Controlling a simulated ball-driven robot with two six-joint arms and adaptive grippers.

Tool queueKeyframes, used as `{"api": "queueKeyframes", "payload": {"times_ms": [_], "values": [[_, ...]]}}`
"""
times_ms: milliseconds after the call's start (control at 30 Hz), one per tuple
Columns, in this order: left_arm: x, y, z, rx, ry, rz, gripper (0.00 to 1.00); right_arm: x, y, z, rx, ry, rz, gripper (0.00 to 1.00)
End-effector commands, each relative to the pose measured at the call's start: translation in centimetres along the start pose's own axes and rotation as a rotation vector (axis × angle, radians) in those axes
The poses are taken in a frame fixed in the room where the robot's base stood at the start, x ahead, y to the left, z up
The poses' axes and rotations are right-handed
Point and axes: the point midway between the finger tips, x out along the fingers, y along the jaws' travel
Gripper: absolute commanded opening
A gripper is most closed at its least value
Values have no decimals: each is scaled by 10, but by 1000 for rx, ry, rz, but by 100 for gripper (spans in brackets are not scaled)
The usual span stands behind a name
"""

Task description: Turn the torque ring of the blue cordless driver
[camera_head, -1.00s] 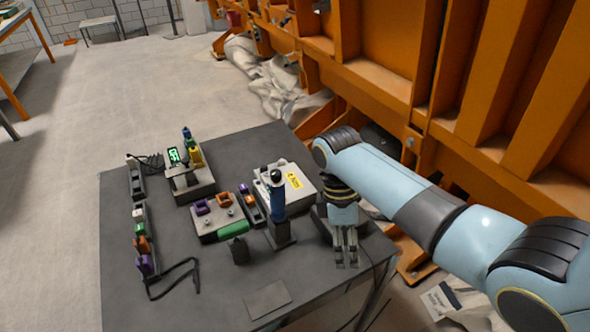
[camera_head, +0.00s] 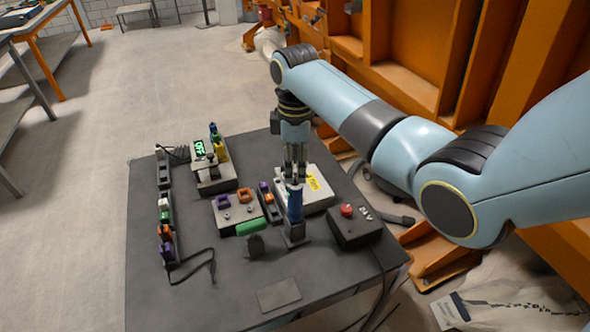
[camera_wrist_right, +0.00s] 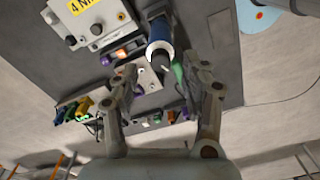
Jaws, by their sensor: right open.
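The blue cordless driver (camera_head: 295,207) stands upright in a dark holder (camera_head: 296,234) near the right front of the dark table. My right gripper (camera_head: 294,178) is directly over its top end, pointing down. In the wrist view the driver (camera_wrist_right: 158,38) points its end toward the camera, with a pale ring (camera_wrist_right: 160,48) around the tip. The right fingers (camera_wrist_right: 165,82) are spread wide and empty, and the driver end lies a little beyond them. I cannot tell whether a finger touches it. In the head view the fingers partly hide the driver's top. My left gripper is not in view.
A white box with a yellow label (camera_head: 316,184) is close behind the driver. A dark box with a red button (camera_head: 347,211) stands to its right. A grey block with coloured pieces (camera_head: 237,213) is to its left. A flat plate (camera_head: 278,294) lies in front.

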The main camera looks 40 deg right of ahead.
Motion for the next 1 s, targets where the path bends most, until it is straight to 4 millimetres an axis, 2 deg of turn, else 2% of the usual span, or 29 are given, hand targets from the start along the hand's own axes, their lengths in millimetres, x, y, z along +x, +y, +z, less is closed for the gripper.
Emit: {"api": "queueKeyframes", "payload": {"times_ms": [200, 533, 867, 1000], "values": [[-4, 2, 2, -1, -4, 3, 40, 24, 0, 0, 1, 0, -1, 47], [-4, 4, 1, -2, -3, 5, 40, 28, 0, 0, 1, 0, 0, 45], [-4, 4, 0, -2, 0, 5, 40, 27, 0, 0, 1, 0, 0, 2], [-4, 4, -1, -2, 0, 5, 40, 27, 0, 0, 1, 0, 0, 0]]}}
